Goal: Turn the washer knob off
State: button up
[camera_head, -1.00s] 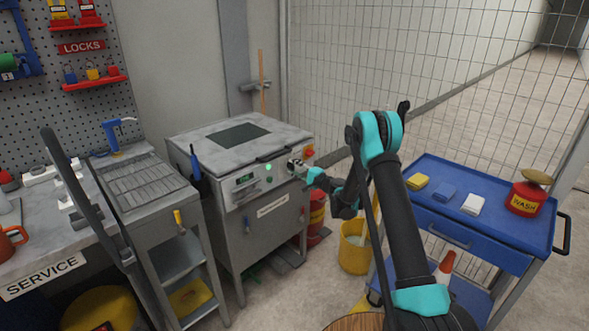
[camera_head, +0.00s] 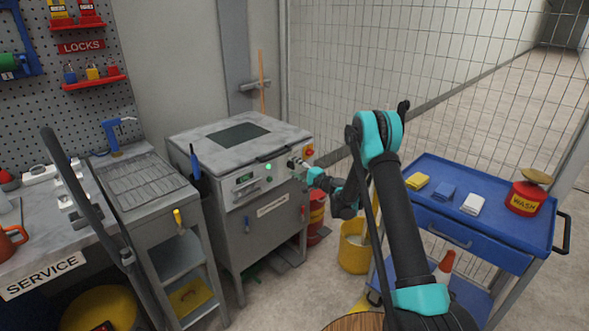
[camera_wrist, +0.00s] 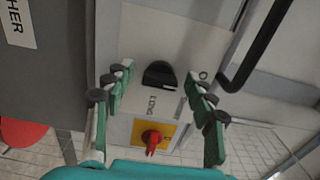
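The washer (camera_head: 222,134) is a grey cabinet with a lid, a lit green display (camera_head: 244,179) and a lit green lamp (camera_head: 268,167) on its front. In the wrist view, the black knob (camera_wrist: 160,75) sits on the grey front panel, with "LONG" printed beside it and an "O" mark to its right. My gripper (camera_wrist: 158,78) is open, with its green-and-black fingers on either side of the knob; a gap shows on both sides. In the head view, my gripper (camera_head: 298,163) is at the right end of the washer's front and hides the knob.
A red switch on a yellow plate (camera_wrist: 166,130) lies close to the knob, between my finger bases. A black bar handle (camera_wrist: 262,45) is to the right. A blue cart (camera_head: 500,222) and yellow bucket (camera_head: 353,247) stand right of the washer; a service bench (camera_head: 60,250) is left.

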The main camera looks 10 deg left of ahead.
jog(key=v, duration=1.2)
jog(key=shift+s+r, duration=0.1)
jog(key=s+d+r+n+g+h, duration=0.2)
jog(key=s+d+r+n+h, duration=0.15)
jog(key=s, duration=0.45)
jog(key=s+d+r+n+g+h, duration=0.2)
jog(key=s+d+r, duration=0.15)
jog(key=s, duration=0.55)
jog(key=s+d+f+g+h, duration=0.1)
jog(key=s+d+h, duration=0.2)
jog(key=s, duration=0.6)
jog(key=s+d+f+n+g+h, duration=0.1)
jog(key=s+d+h, duration=0.1)
jog(key=s+d, duration=0.6)
jog(key=s+d+f+n+h, duration=0.1)
jog(key=s+d, duration=0.4)
jog(key=s, duration=0.5)
jog(key=f+h, duration=0.1)
jog(key=h, duration=0.1)
jog(key=shift+d+g+h, duration=0.35)
jog(key=shift+d+g, duration=0.05)
